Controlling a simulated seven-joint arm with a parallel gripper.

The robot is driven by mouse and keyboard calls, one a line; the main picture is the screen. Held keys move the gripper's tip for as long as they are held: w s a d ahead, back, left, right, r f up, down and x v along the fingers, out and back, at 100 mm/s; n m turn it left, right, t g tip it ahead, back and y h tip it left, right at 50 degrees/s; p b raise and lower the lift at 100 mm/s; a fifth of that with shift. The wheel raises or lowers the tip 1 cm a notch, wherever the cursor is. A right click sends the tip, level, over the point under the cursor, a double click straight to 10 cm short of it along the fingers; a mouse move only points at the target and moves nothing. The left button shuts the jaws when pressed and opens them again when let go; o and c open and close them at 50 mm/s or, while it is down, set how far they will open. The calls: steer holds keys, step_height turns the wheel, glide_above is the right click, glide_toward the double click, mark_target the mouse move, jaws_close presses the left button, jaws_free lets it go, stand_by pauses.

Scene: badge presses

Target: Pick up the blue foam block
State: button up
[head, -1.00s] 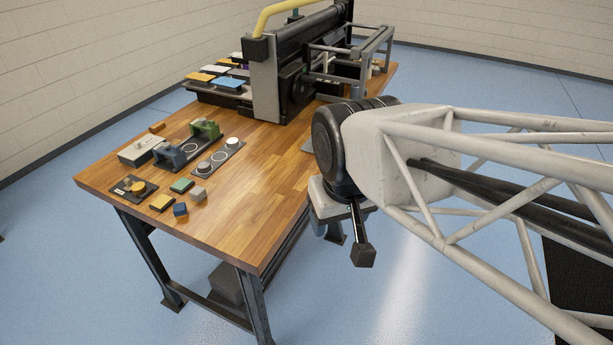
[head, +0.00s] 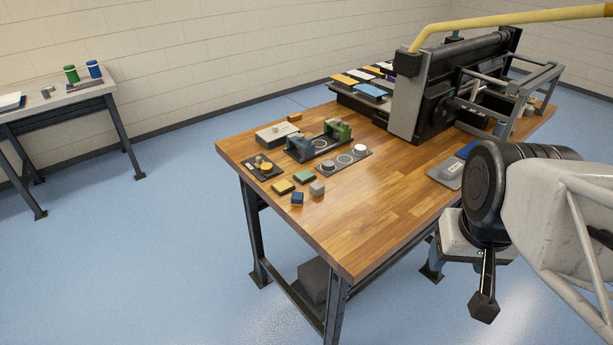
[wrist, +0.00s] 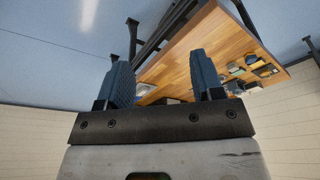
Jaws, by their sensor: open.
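A small blue block (head: 297,198), which looks like the foam block, sits on the wooden table (head: 370,215) near its front left edge in the head view. In the head view my arm's end mostly hides the fingers.
Small presses (head: 318,142) and a dark plate with round discs (head: 344,159) stand behind the blocks. A large black machine (head: 455,85) fills the table's back. A side table (head: 60,105) with green and blue cylinders stands at far left. The table's front middle is clear.

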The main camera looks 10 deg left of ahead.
steer(key=shift+o, duration=0.5)
steer(key=n+g, duration=0.3)
steer(key=n, duration=1.5)
glide_above(296, 194)
steer(key=f, duration=1.4)
steer(key=shift+s+d+f, duration=0.2)
steer(key=shift+s+d, duration=0.1)
steer(key=shift+w+a+f, duration=0.2)
steer(key=shift+a+f, duration=0.05)
steer(key=shift+a, duration=0.15)
